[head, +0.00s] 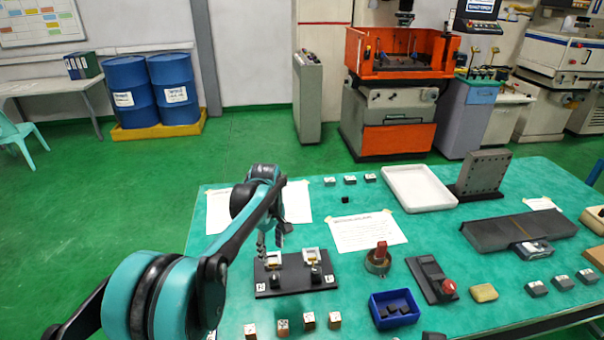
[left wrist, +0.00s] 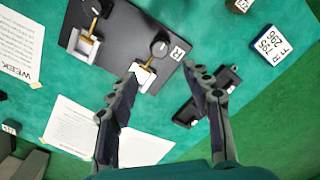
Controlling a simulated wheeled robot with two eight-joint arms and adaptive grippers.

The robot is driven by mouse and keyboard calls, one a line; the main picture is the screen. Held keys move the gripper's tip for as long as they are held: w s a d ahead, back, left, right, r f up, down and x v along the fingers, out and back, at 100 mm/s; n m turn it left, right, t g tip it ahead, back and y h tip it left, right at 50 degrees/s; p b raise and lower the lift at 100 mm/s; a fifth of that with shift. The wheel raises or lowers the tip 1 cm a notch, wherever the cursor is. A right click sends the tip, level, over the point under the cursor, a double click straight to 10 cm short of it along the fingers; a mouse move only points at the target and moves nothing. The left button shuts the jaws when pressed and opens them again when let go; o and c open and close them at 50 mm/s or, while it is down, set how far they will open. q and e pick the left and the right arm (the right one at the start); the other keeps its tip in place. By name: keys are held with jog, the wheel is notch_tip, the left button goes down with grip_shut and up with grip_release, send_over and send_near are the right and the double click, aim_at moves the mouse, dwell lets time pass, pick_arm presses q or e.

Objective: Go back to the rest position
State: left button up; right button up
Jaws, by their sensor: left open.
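My left gripper (head: 271,241) hangs over the teal table, just behind the left part of a black plate (head: 292,289) with two small clamp fixtures. In the left wrist view its two fingers (left wrist: 168,82) are spread apart with nothing held between them. The black plate (left wrist: 140,48) lies beyond the fingertips there, with its R label showing. A dark fitting (left wrist: 188,115) lies on the table, partly hidden behind one finger. My right gripper is not in view.
Wooden blocks (head: 308,320) stand in front of the plate. A blue bin (head: 378,322), a brass-coloured ring holder (head: 378,266) and a red-knobbed device (head: 447,288) are to its right. Paper sheets (head: 365,232) and a white tray (head: 418,190) lie behind. Open green floor is left of the table.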

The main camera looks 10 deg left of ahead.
pick_arm(q)
jog(key=s+r+m+t, duration=0.2)
jog(key=s+r+m, duration=0.1)
jog(key=s+r, duration=0.25)
jog(key=s+f+m+t, duration=0.1)
jog(key=s+m, duration=0.3)
jog(key=s, duration=0.6)
jog(key=s+f+m+t, duration=0.1)
jog(key=s+m+t, duration=0.3)
jog(key=s, duration=0.6)
jog(key=shift+s+a+f+m, duration=0.2)
jog(key=shift+f+m, duration=0.1)
jog(key=shift+m, duration=0.4)
